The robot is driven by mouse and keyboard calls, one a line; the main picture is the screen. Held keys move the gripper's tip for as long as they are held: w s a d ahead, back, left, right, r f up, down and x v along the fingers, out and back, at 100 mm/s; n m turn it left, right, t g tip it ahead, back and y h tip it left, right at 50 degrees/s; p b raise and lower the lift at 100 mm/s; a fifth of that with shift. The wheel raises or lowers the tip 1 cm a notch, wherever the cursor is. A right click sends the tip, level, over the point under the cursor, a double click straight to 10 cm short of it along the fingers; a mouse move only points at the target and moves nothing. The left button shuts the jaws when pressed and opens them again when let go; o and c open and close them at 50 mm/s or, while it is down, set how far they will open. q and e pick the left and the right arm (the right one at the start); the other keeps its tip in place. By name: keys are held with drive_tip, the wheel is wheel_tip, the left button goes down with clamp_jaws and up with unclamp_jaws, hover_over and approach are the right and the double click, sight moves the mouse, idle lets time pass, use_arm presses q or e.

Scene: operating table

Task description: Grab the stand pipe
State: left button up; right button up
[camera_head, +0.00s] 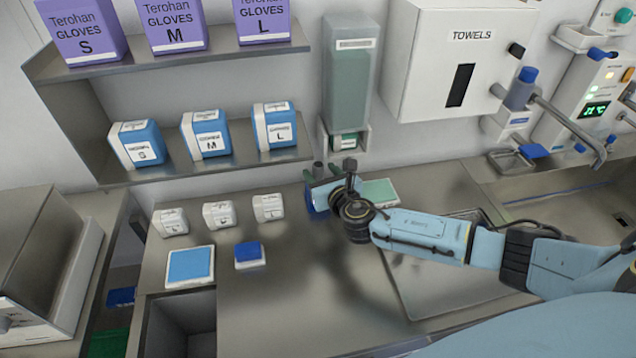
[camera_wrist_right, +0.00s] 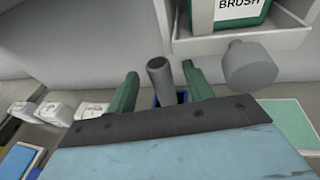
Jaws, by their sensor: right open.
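My right gripper (camera_head: 322,170) is open at the back of the steel counter, below the tall dispenser on the wall. In the right wrist view its two green fingers (camera_wrist_right: 158,92) stand apart. A grey upright pipe (camera_wrist_right: 160,75) with a round top, probably the stand pipe, shows between them, closer to the left finger. A blue part (camera_wrist_right: 172,100) shows low behind the fingers. I cannot tell whether the fingers touch the pipe. In the head view the gripper and wrist hide most of this spot. My left gripper is not in view.
A grey knob-shaped thing (camera_wrist_right: 250,65) shows right of the fingers. The brush dispenser (camera_head: 347,85) hangs just behind. Small white boxes (camera_head: 218,214) and a blue-topped box (camera_head: 249,254) lie left. A green pad (camera_head: 379,192) lies right. The counter's front middle (camera_head: 290,310) is clear.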

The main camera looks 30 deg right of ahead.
drive_tip(key=shift+c, duration=0.4)
clamp_jaws()
